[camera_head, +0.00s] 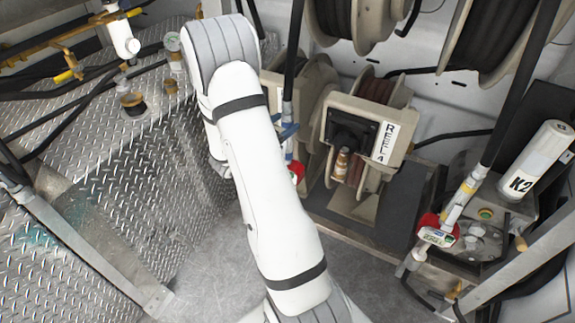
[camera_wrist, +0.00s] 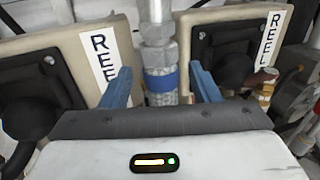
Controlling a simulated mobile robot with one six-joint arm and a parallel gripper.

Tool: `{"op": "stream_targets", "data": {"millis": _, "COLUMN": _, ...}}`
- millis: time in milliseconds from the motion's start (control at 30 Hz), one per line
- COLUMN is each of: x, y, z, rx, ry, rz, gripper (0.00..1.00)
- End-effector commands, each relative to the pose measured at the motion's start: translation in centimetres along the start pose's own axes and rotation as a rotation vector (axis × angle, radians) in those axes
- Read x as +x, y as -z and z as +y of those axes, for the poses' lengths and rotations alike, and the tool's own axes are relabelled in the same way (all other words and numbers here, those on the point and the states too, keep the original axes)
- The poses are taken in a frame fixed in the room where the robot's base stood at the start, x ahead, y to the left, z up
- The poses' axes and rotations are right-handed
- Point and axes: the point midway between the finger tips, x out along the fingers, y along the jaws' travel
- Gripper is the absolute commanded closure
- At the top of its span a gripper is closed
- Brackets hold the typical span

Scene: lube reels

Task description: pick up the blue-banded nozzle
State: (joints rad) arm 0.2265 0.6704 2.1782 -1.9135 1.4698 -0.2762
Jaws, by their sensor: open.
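The blue-banded nozzle (camera_wrist: 160,80) hangs upright between the two blue fingers of my gripper (camera_wrist: 161,86) in the wrist view. It has grey metal fittings above the blue band, and its lower end is hidden behind my gripper's body. My gripper is open, with a visible gap on each side of the nozzle. In the head view, my gripper (camera_head: 287,131) is partly hidden by my arm. The nozzle's metal upper part (camera_head: 288,105) shows there just above the blue fingers, below a black hose.
Two beige reel housings with REEL labels stand behind the nozzle; one (camera_head: 366,140) is right of my gripper. A red part (camera_head: 297,171) shows below the fingers. Another hose with a red-handled nozzle (camera_head: 438,229) hangs at right, near a white K2 canister (camera_head: 535,160). Bare floor lies below.

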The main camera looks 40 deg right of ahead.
Motion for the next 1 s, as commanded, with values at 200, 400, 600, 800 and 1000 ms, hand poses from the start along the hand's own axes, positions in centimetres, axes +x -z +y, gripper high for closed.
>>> {"op": "stream_targets", "data": {"millis": 200, "x": 1.8, "y": 0.0, "z": 0.0, "rx": 0.0, "ry": 0.0, "rz": 0.0, "gripper": 0.44}}
{"op": "stream_targets", "data": {"millis": 400, "x": 1.8, "y": 0.0, "z": 0.0, "rx": 0.0, "ry": -0.001, "rz": 0.0, "gripper": 0.45}}
{"op": "stream_targets", "data": {"millis": 600, "x": 1.8, "y": 0.0, "z": 0.0, "rx": 0.001, "ry": -0.001, "rz": 0.0, "gripper": 0.61}}
{"op": "stream_targets", "data": {"millis": 800, "x": 1.8, "y": 0.0, "z": 0.0, "rx": 0.001, "ry": -0.001, "rz": 0.0, "gripper": 0.78}}
{"op": "stream_targets", "data": {"millis": 1000, "x": 1.7, "y": 0.0, "z": 0.1, "rx": 0.001, "ry": -0.001, "rz": 0.0, "gripper": 0.94}}
